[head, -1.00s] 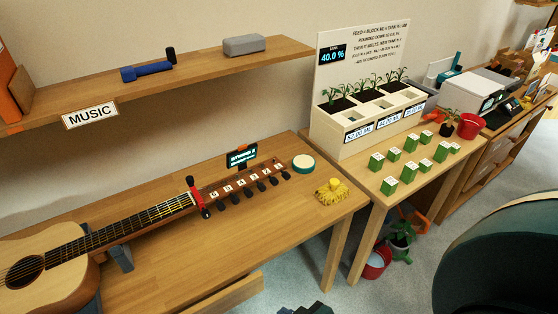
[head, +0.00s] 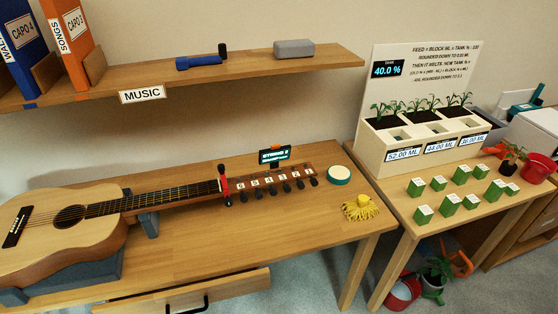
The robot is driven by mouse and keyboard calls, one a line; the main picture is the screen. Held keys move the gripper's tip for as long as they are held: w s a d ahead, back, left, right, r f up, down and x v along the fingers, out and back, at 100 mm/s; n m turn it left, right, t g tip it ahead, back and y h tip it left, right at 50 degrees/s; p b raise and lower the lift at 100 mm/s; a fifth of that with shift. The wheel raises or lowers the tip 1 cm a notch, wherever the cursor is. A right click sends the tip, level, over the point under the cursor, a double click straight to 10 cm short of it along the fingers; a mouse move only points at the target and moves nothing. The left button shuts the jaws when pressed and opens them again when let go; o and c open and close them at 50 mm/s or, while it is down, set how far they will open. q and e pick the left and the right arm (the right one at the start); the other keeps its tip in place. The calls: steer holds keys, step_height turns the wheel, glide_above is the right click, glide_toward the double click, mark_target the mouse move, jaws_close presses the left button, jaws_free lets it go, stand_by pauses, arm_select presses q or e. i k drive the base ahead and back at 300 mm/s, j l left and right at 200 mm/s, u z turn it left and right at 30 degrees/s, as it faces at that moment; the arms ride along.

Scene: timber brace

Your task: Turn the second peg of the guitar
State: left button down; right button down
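The guitar (head: 85,245) lies on the wooden table in the head view, its body at the left and its neck pointing right. Its long headstock (head: 265,180) carries a row of several dark pegs (head: 286,187) along the near edge, with small white labels above them. A red and black capo (head: 224,190) sits at the headstock end of the neck. A small tuner display (head: 275,155) behind the headstock seems to read "STRING 2". Neither of my grippers is in view.
A shelf (head: 240,68) marked MUSIC hangs above, with orange and blue binders. A round green-rimmed disc (head: 339,175) and a yellow brush-like thing (head: 360,207) lie right of the headstock. A drawer (head: 190,290) stands partly open at the front. Planters and green blocks fill the right table.

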mark_target(300, 184)
steer(key=u, duration=1.3)
steer(key=z, duration=1.5)
steer(key=i+l+z, duration=0.2)
steer(key=l, duration=0.3)
steer(key=i+l+z, duration=0.15)
steer(key=i+l, duration=0.3)
